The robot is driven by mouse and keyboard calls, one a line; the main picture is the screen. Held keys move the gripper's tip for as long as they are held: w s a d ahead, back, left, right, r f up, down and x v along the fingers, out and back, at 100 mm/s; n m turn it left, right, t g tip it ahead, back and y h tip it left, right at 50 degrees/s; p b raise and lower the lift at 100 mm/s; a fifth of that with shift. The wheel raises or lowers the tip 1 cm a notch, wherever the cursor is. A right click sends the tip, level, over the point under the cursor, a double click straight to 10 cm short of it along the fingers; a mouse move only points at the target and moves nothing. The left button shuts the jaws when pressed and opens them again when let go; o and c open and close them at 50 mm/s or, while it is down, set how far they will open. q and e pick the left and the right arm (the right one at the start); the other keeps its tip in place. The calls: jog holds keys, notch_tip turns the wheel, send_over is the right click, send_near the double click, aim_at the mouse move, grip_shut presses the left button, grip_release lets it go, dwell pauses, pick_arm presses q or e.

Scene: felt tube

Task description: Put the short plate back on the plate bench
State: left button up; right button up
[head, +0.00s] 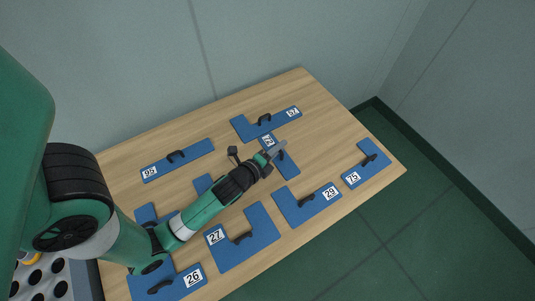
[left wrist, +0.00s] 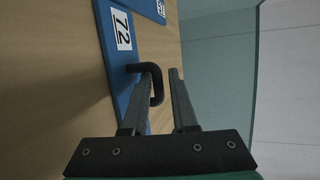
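Plate 72 (head: 289,163) is a blue straight plate with a black handle, lying on the wooden bench (head: 320,115). It also shows in the left wrist view (left wrist: 118,62). My left gripper (head: 281,147) is over plate 72. In the left wrist view its fingers are apart, with the handle (left wrist: 157,88) of plate 72 between them; one finger seems to pass inside the handle loop. Plate 75 (head: 374,151) is another short-looking blue plate, at the bench's right end. I cannot tell from the labels which one is the short plate. My right gripper is not in view.
Plate 57 (head: 286,114) lies just behind plate 72. Plate 95 (head: 190,153) is at the back left. Plates 29 (head: 291,208), 27 (head: 262,226) and 26 (head: 138,287) line the front. My left arm hides part of the bench's left middle. Bare wood shows at the back right.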

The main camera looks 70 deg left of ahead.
pick_arm(q)
jog(key=v, duration=0.8)
jog(key=shift+d+f+p, duration=0.1)
jog(key=shift+p, duration=0.25)
jog(key=shift+s+d+r, duration=0.25)
jog(key=shift+s, duration=0.2)
jog(key=w+d+r+n+t+h, duration=0.1)
jog(key=w+d+r+n+t, duration=0.15)
jog(key=w+r, duration=0.6)
jog(key=w+d+r+n+t+h, duration=0.1)
jog(key=w+d+r+n+t, duration=0.2)
jog(key=r, duration=1)
jog(key=w+d+r+n+t, duration=0.1)
jog(key=w+r+n+t, duration=0.25)
jog(key=w+r, duration=0.55)
jog(key=s+d+r+n+t+h, duration=0.1)
jog(key=s+d+r+t+h, duration=0.1)
jog(key=r, duration=0.7)
jog(key=s+d+r+n+t+h, duration=0.1)
jog(key=s+d+r+t+h, duration=0.1)
jog(key=r, duration=0.6)
jog(key=s+d+r+n+t+h, duration=0.1)
jog(key=s+d+r+h, duration=0.3)
jog(key=r, duration=0.5)
jog(key=shift+d+r+t, duration=0.3)
jog(key=shift+d+t, duration=0.4)
jog(key=shift+d, duration=0.3)
jog(key=shift+s, duration=0.1)
